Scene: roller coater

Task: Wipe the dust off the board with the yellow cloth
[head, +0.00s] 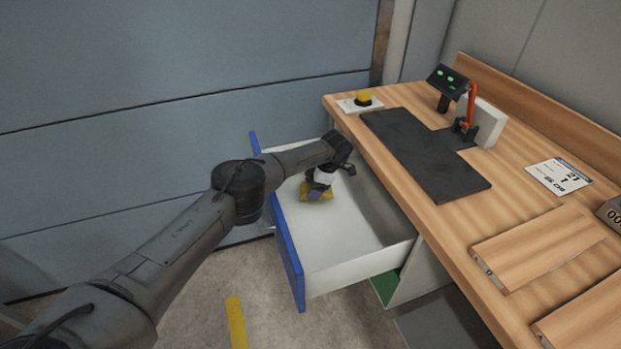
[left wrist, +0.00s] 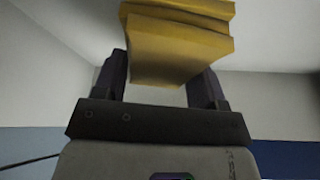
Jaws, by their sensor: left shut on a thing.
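The yellow cloth (head: 318,194) is in the open drawer (head: 340,252), near its back left part. In the left wrist view the cloth (left wrist: 178,45) is a folded, layered piece between the fingers. My left gripper (head: 318,186) reaches down into the drawer and is shut on the cloth; its two dark fingers (left wrist: 164,85) show on either side of it. I cannot tell whether the cloth touches the drawer floor. Two wooden boards lie on the table, one whole (head: 538,245) and one cut by the picture edge (head: 590,318). Dust is too faint to make out. My right gripper is not in view.
The wooden table (head: 440,215) stands right of the drawer. It holds a black mat (head: 425,155), a yellow button on a white base (head: 363,98), a black device with green lights (head: 447,82), an orange-armed device (head: 468,112) and a printed label (head: 558,176). The drawer's blue front (head: 288,253) stands out.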

